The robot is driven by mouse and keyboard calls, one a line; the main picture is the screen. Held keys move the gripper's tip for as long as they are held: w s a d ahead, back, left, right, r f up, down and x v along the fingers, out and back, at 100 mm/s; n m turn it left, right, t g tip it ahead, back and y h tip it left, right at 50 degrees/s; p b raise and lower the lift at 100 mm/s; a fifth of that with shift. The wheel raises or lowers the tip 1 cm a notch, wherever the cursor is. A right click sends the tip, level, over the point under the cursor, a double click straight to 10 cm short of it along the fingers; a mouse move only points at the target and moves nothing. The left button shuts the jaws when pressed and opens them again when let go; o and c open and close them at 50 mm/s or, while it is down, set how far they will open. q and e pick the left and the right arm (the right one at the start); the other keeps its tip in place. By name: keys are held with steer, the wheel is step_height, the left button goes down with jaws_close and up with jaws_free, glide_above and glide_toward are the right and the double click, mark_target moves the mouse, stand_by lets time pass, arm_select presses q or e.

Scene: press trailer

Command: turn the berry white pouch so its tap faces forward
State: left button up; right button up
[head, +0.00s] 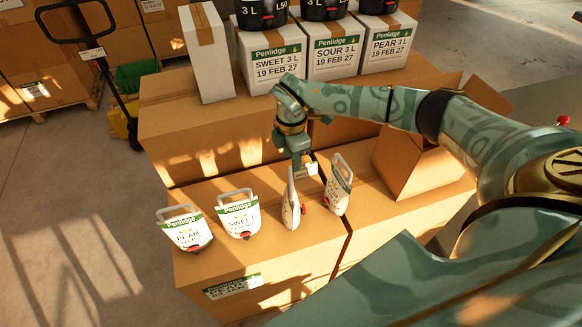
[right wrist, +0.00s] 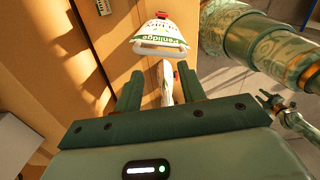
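Four-sided view aside, a white pouch (head: 290,207) stands nearly edge-on on the cardboard boxes, its red tap pointing right; its name cannot be read. My right gripper (head: 301,168) is just above and behind its top. In the right wrist view the gripper (right wrist: 161,90) has its fingers apart, with the edge-on pouch (right wrist: 167,82) beyond and between them, seemingly untouched. A pouch marked PEAR (head: 188,234) and one marked SWEET (head: 240,217) face forward to its left. My left gripper is absent from the head view.
Boxed goods marked SWEET (head: 272,62), SOUR (head: 334,58) and PEAR (head: 388,50) stand behind on a higher carton. An open carton (head: 420,165) lies right of the pouches. A pallet truck handle (head: 92,54) stands at the left. Floor (head: 80,215) at the left is free.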

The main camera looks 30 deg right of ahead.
mark_target(291, 177)
steer(key=n+b, duration=0.1)
steer(key=n, duration=0.5)
steer(key=shift+f+n, duration=0.15)
steer(key=shift+n, duration=0.15)
steer(key=n+b, duration=0.1)
steer(key=n, duration=0.6)
step_height(291, 177, down, 9)
steer(key=b, duration=0.7)
steer(key=shift+a, duration=0.1)
steer(key=shift+f+b, duration=0.45)
steer(key=shift+c, duration=0.3)
jaws_close()
steer(key=shift+r, duration=0.15)
